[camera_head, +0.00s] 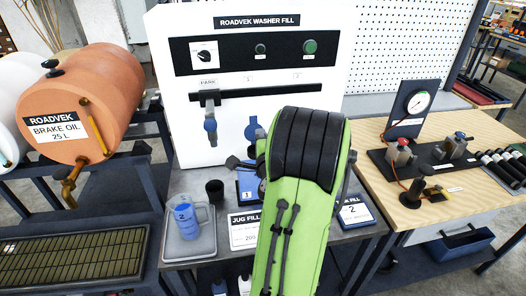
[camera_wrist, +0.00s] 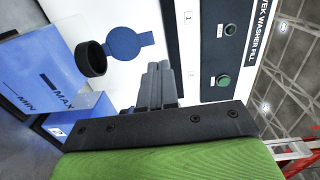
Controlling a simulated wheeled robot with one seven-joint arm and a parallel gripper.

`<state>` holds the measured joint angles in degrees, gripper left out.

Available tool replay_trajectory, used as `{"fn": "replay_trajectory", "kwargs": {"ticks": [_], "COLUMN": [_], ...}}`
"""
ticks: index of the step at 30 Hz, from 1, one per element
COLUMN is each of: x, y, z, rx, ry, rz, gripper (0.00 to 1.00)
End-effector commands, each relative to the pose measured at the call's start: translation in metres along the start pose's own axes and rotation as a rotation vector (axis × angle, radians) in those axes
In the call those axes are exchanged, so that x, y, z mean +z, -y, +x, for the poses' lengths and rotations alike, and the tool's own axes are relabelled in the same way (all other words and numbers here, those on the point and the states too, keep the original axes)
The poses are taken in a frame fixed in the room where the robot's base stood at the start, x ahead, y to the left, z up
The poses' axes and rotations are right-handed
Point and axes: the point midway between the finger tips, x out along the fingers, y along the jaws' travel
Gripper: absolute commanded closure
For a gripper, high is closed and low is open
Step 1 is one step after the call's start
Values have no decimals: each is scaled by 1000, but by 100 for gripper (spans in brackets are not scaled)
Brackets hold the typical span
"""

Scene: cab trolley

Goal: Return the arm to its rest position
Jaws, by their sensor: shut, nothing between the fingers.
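My green arm (camera_head: 290,220) with a black joint cover rises in the foreground of the head view, in front of the white washer fill machine (camera_head: 170,75). It hides most of my gripper there. In the wrist view, my gripper (camera_wrist: 158,72) has its two grey fingers together with nothing between them. I cannot tell the exact gap to the machine.
An orange brake oil drum (camera_head: 85,100) is at the left. A wooden bench (camera_head: 400,215) with a gauge fixture (camera_head: 412,105) is at the right.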

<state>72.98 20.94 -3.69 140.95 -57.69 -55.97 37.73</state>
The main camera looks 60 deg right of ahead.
Motion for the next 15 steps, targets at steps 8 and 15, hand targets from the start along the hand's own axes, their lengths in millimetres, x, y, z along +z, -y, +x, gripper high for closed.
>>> {"fn": "replay_trajectory", "kwargs": {"ticks": [8, 15], "x": [0, 0], "y": [2, 4], "z": [-29, -29], "rx": [0, 0], "ry": [0, 1], "rz": [-1, 0], "gripper": [100, 100]}}
